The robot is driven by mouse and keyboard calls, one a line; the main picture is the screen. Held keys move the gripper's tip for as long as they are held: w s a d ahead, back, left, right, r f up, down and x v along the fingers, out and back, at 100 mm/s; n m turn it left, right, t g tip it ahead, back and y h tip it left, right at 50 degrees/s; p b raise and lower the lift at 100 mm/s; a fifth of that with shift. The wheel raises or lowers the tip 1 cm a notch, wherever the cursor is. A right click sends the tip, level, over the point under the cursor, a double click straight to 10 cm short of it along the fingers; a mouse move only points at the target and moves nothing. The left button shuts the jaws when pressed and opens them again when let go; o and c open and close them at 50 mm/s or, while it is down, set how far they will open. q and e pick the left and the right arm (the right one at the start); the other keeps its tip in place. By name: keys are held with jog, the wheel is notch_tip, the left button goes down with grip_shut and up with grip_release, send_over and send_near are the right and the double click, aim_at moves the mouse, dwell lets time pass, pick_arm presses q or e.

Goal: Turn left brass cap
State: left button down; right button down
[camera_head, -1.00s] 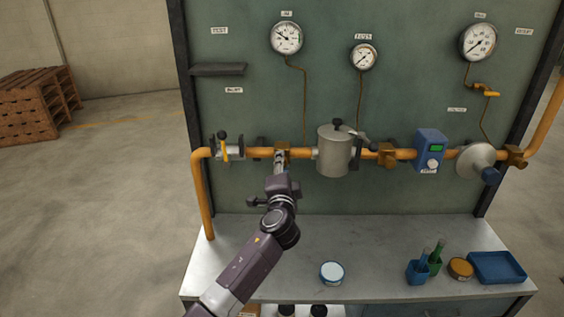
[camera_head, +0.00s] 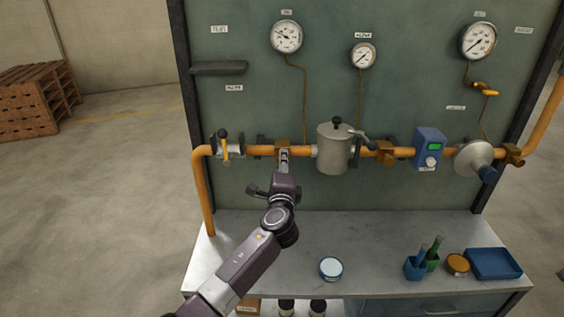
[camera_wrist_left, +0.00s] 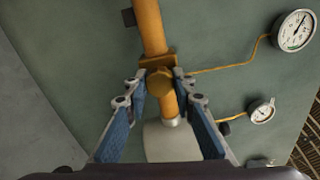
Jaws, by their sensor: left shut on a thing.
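The left brass cap (camera_wrist_left: 159,80) is a hex-shaped brass piece on a brass fitting (camera_head: 283,144) of the orange pipe. My left gripper (camera_head: 284,154) reaches up to the pipe's front at this fitting. In the left wrist view its two fingers (camera_wrist_left: 162,88) stand on either side of the cap and are shut on it. In the head view the gripper hides the cap. A second brass fitting (camera_head: 385,152) sits further right on the pipe. My right gripper is in neither view.
A grey canister (camera_head: 333,155) stands close right of my gripper. A yellow-handled valve (camera_head: 225,146) is to the left. A blue meter (camera_head: 428,148) is further right. The bench (camera_head: 305,235) below holds a round tin (camera_head: 331,268), blue and green holders and a blue tray (camera_head: 493,263).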

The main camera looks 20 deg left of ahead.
pick_arm(q)
jog(key=c, duration=1.6)
grip_release()
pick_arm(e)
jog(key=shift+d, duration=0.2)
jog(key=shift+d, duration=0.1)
pick_arm(q)
jog(key=shift+s+d, duration=0.1)
jog(key=shift+s, duration=0.05)
jog(key=v, duration=1.1)
jog(key=shift+s, duration=0.35)
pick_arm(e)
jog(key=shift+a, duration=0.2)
pick_arm(q)
jog(key=shift+d, duration=0.1)
